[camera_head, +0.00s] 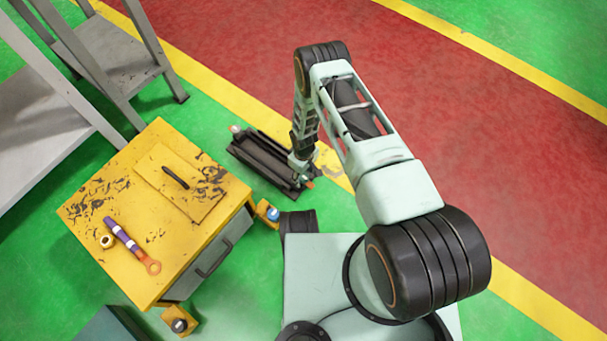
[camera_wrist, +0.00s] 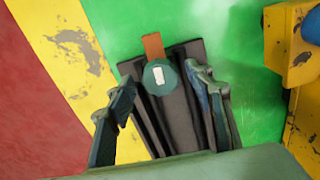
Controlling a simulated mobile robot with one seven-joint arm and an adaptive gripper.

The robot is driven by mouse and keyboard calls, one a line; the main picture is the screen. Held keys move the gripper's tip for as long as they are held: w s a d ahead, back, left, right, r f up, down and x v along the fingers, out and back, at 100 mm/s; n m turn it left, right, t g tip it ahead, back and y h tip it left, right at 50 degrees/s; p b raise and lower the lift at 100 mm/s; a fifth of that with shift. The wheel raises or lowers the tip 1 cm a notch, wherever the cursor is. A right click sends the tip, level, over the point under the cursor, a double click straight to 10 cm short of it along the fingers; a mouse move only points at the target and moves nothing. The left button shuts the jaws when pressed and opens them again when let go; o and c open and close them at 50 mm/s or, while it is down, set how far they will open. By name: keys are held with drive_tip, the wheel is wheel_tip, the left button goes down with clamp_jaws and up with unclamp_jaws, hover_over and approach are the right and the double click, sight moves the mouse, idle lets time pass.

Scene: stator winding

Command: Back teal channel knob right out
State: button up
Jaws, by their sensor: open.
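A teal round knob (camera_wrist: 159,76) with a white mark on its face shows in the wrist view, at one end of a dark channel (camera_wrist: 176,112). An orange tab (camera_wrist: 153,46) sticks out just beyond the knob. My gripper (camera_wrist: 159,84) is open, with one finger on each side of the knob; whether either finger touches it I cannot tell. In the head view the dark channel (camera_head: 262,160) lies on the floor, and my gripper (camera_head: 301,164) is over its right end.
A yellow cabinet (camera_head: 120,235) stands left of the channel, with a purple and orange tool (camera_head: 128,242) and a small brass ring (camera_head: 107,241) on top. Grey metal shelving (camera_head: 105,60) stands at upper left. The red floor (camera_head: 480,130) is clear.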

sight(304, 176)
drive_tip(key=shift+r, duration=0.15)
wheel_tip(304, 176, up, 12)
idle(0.6)
idle(0.4)
